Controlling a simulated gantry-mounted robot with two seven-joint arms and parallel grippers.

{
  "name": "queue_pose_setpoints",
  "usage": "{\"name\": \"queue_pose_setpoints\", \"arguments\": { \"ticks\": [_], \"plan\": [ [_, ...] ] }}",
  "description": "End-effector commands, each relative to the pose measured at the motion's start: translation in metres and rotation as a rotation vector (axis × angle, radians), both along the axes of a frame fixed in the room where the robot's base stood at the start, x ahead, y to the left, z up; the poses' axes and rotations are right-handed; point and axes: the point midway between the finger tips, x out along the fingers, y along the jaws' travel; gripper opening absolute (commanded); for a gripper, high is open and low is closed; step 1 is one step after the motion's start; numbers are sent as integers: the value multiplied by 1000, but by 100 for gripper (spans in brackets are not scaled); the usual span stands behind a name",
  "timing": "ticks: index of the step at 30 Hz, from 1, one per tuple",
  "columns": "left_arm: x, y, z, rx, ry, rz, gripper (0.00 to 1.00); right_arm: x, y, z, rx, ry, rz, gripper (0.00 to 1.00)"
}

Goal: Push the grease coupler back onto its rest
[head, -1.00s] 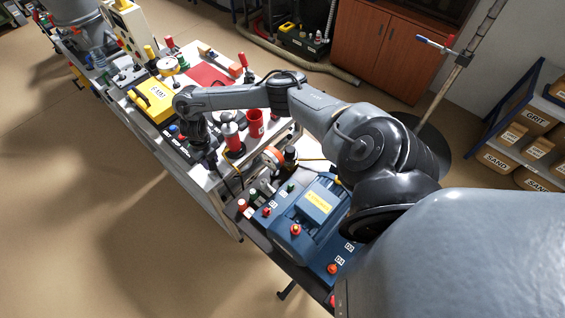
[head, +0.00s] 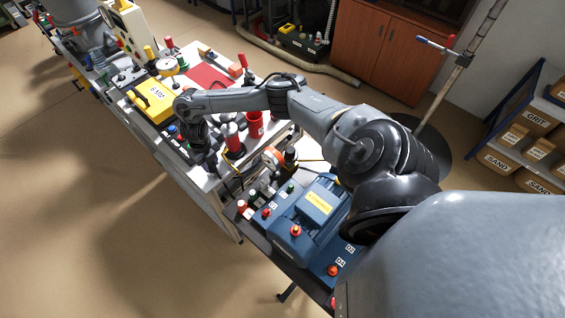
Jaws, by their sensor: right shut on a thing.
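My right gripper (head: 213,168) hangs down at the front edge of the long bench, at the end of the arm that comes in from the right. It is shut on a small dark thing, most likely the grease coupler, which is too small and too dark there to make out clearly. The coupler's rest cannot be told apart from the dark parts around the gripper. A red cylinder with a grey upper part (head: 232,140) stands just right of the gripper. My left gripper is not in view.
A red cup (head: 253,125) stands behind the cylinder. A yellow box (head: 153,100) lies farther left on the bench. A blue motor-like machine (head: 308,215) with red knobs stands at the near right. The floor (head: 90,220) in front is clear.

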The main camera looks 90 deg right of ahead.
Motion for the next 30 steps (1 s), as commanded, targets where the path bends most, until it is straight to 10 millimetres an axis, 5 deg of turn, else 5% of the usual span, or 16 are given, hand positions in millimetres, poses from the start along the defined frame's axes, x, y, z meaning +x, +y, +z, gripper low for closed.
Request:
{"name": "queue_pose_setpoints", "arguments": {
  "ticks": [8, 9, 15, 20, 24, 30],
  "plan": [
    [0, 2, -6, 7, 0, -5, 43, 0, 0, -7, 0, 0, 0, 0],
    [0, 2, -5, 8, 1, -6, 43, 0, 0, -6, -1, -1, 0, 38],
    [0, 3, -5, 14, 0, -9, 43, 0, 0, -6, 0, 0, 0, 64],
    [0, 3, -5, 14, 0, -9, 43, 0, 0, -6, 0, 0, 0, 64],
    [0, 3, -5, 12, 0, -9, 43, 0, 0, -6, 0, 0, 0, 50],
    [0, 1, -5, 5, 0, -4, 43, 0, 0, -6, 0, 0, 0, 50]
  ]
}}
